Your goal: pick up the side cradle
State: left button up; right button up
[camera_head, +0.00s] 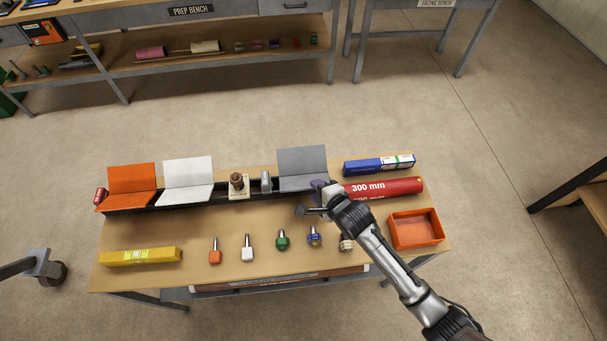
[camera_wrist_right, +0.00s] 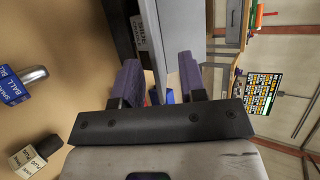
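A grey L-shaped cradle (camera_head: 302,160) stands at the right end of the black rail on the table. I take it for the side cradle; its label is not readable in the head view. My right gripper (camera_head: 318,190) is at its lower right corner. In the right wrist view the two purple fingers (camera_wrist_right: 160,85) are spread apart, with a grey panel of the cradle (camera_wrist_right: 180,25) reaching down between or just beyond them. I cannot tell whether they touch it. A white label (camera_wrist_right: 140,32) shows beside the panel. My left gripper is not in view.
An orange cradle (camera_head: 131,180), a white cradle (camera_head: 187,178) and a small stand (camera_head: 238,185) line the rail leftward. A red tube (camera_head: 390,187), blue box (camera_head: 380,165) and orange tray (camera_head: 416,230) lie right. Several coloured heads (camera_head: 281,240) and a yellow box (camera_head: 140,257) sit in front.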

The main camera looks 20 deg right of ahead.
aim_at(304, 178)
jog(key=shift+f+b+x, duration=0.15)
jog(key=shift+b+x, duration=0.1)
jog(key=shift+x, duration=1.15)
jog(key=shift+f+b+x, duration=0.2)
jog(key=shift+b+x, duration=0.05)
jog(key=shift+x, duration=1.15)
jog(key=shift+s, duration=0.15)
jog(key=shift+d, duration=0.1)
grip_shut()
jog(key=shift+r, duration=0.1)
